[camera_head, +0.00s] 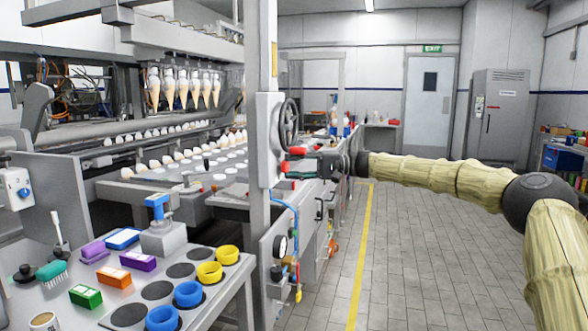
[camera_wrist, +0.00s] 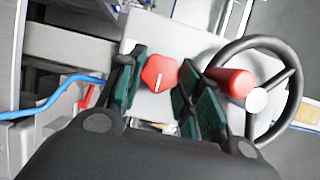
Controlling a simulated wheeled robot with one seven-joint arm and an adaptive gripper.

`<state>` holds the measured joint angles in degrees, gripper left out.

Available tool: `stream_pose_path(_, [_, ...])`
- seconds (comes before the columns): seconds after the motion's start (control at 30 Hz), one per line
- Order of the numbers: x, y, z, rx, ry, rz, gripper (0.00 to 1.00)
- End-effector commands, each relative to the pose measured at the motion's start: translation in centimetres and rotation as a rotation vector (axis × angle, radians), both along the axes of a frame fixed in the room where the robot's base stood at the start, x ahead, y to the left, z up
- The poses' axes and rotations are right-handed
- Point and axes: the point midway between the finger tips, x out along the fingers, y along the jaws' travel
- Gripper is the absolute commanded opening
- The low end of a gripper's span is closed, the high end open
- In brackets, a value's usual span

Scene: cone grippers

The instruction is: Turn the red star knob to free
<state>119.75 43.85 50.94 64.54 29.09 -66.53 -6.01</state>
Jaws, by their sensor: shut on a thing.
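The red star knob (camera_wrist: 159,74) sits on a pale grey panel in the wrist view, with a white mark line on its face. My gripper (camera_wrist: 162,80) has its green-padded fingers on either side of the knob, shut on it. In the head view my gripper (camera_head: 305,168) reaches the grey post from the right. Red shows at the post by its fingertips, but which red part is the knob there is hard to tell. Any lettering around the knob is not readable.
A black handwheel (camera_wrist: 258,95) with a red handle (camera_wrist: 231,81) is close to the right of my fingers. A blue hose (camera_wrist: 60,97) runs at the left. A table (camera_head: 215,303) with coloured rings and boxes stands at lower left; the tiled floor at right is clear.

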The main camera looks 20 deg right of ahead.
Motion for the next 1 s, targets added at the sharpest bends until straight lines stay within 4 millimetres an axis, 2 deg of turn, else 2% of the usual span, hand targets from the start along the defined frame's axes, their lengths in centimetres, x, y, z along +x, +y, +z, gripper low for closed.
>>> stream_pose_path(0.5, [0.0,0.04,-0.05,-0.013,-0.017,0.0,0.12])
stream_pose_path(0.53, [0.0,0.04,-0.05,-0.013,-0.017,0.0,0.37])
stream_pose_path(0.63, [0.0,0.03,-0.05,-0.012,-0.016,0.0,0.55])
stream_pose_path(0.67, [-0.01,0.03,-0.04,-0.011,-0.016,0.0,0.58])
stream_pose_path(1.0, [-0.04,-0.05,0.19,-0.01,-0.018,-0.001,0.58])
